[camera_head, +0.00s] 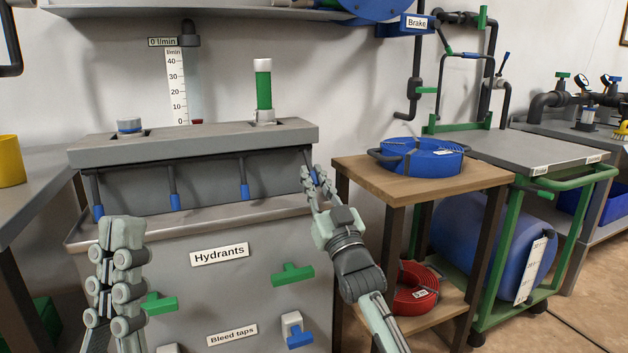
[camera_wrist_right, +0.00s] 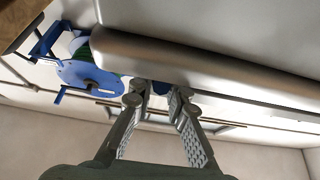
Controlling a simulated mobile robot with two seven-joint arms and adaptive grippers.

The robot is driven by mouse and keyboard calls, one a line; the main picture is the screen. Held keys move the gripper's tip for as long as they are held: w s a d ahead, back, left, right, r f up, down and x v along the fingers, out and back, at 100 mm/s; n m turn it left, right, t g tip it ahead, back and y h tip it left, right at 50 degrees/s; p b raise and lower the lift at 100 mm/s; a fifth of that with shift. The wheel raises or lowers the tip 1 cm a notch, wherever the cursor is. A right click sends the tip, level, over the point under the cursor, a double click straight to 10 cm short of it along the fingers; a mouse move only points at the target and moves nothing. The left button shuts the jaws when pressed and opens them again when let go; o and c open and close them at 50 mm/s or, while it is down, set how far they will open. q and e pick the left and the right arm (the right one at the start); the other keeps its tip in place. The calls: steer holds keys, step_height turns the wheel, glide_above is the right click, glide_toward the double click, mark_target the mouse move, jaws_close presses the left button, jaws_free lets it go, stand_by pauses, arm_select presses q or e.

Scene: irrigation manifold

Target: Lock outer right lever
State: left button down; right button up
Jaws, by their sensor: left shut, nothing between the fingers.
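A grey manifold (camera_head: 195,140) has a row of dark levers with blue tips hanging under its top beam. The outer right lever (camera_head: 308,157) is at the beam's right end, with its lower part mostly hidden by my right gripper. My right gripper (camera_head: 318,180) is at this lever, its fingers apart. In the right wrist view the open fingers (camera_wrist_right: 155,94) have a small dark blue piece (camera_wrist_right: 160,87) between or behind them; I cannot tell whether they touch it. My left gripper (camera_head: 121,228) is shut and empty, in front of the manifold's left side.
The other levers (camera_head: 243,178) hang down to the left. A "Hydrants" panel (camera_head: 220,275) with green handles is below. A wooden stand (camera_head: 400,193) with a blue hose coil (camera_head: 425,157) stands close to my right arm. A green-framed cart (camera_head: 540,155) is further right.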

steer(key=o, duration=0.4)
steer(key=shift+o, duration=0.2)
steer(key=v, duration=1.2)
